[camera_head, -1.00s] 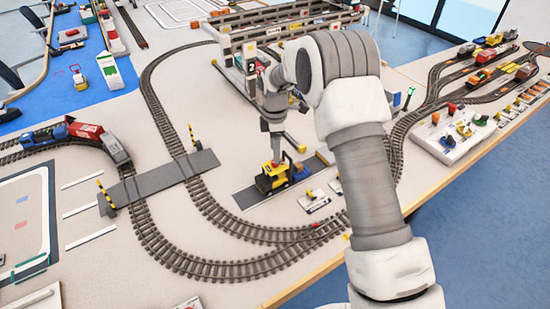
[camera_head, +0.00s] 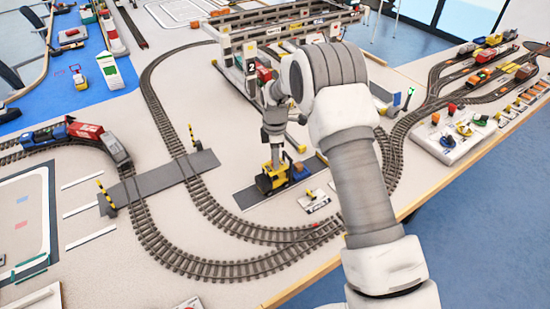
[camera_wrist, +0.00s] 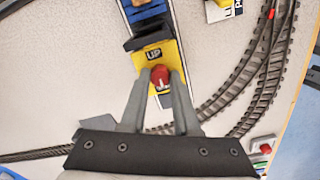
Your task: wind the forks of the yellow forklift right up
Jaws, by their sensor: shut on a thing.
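The yellow forklift (camera_head: 268,184) stands on a dark grey strip near the table's middle. In the wrist view its yellow body (camera_wrist: 163,57) carries a dark plate marked "UP" and a red knob (camera_wrist: 160,78). My gripper (camera_wrist: 162,80) comes down from above, with its two fingers shut on the red knob. In the head view my gripper (camera_head: 275,153) is just over the forklift. The fork height cannot be made out in either view.
A blue block (camera_head: 299,170) lies in front of the forklift. A small white-and-yellow stand (camera_head: 313,201) is close on its right. Curved railway track (camera_head: 235,228) runs around the strip. The gantry crane (camera_head: 285,35) stands behind my arm.

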